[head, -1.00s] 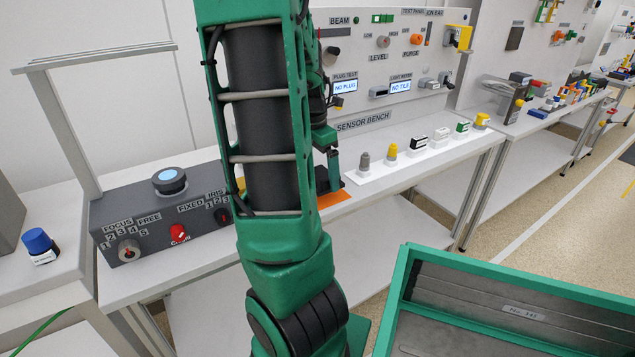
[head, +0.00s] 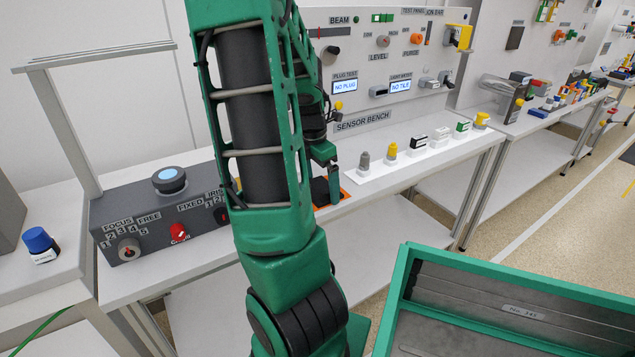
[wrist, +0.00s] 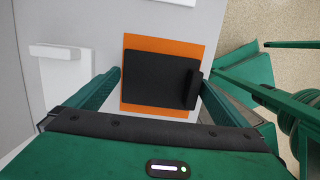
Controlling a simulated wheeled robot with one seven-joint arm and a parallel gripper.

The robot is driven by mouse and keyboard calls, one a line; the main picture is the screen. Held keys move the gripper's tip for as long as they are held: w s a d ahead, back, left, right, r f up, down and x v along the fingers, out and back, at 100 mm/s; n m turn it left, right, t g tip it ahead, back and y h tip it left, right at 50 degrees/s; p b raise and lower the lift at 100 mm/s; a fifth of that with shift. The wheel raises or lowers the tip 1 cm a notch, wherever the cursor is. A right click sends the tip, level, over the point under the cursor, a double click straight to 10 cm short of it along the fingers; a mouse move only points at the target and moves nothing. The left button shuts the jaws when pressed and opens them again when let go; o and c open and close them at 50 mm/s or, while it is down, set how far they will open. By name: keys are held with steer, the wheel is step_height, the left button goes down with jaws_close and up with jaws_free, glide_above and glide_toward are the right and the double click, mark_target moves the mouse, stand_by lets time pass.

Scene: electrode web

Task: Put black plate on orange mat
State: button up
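The black plate (wrist: 158,78) lies flat on the orange mat (wrist: 165,43) in the wrist view, with orange showing around most of it. A dark upright tab (wrist: 191,90) stands at the plate's right side. My gripper (wrist: 160,80) is open, with one green finger to each side of the plate; whether the fingers touch it I cannot tell. In the head view the plate (head: 321,190) and a strip of the mat (head: 345,193) show at the bench's front left, partly hidden by my arm and gripper (head: 325,165).
A white strip (head: 398,163) with several small plugs and blocks lies right of the mat. A grey control box (head: 160,215) stands to the left. The panel (head: 390,60) with knobs and displays rises behind. The bench's front edge is close to the mat.

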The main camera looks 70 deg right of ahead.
mark_target(315, 191)
step_height(315, 191, up, 11)
steer(key=w+a, duration=0.1)
steer(key=w+a+f+m, duration=0.1)
steer(key=a+m, duration=0.7)
steer(key=a, duration=0.7)
steer(key=w+a+f+m+t+y, duration=0.1)
steer(key=a+m, duration=0.8)
steer(key=a, duration=0.6)
steer(key=shift+f+y, duration=0.25)
steer(key=shift+y, duration=0.05)
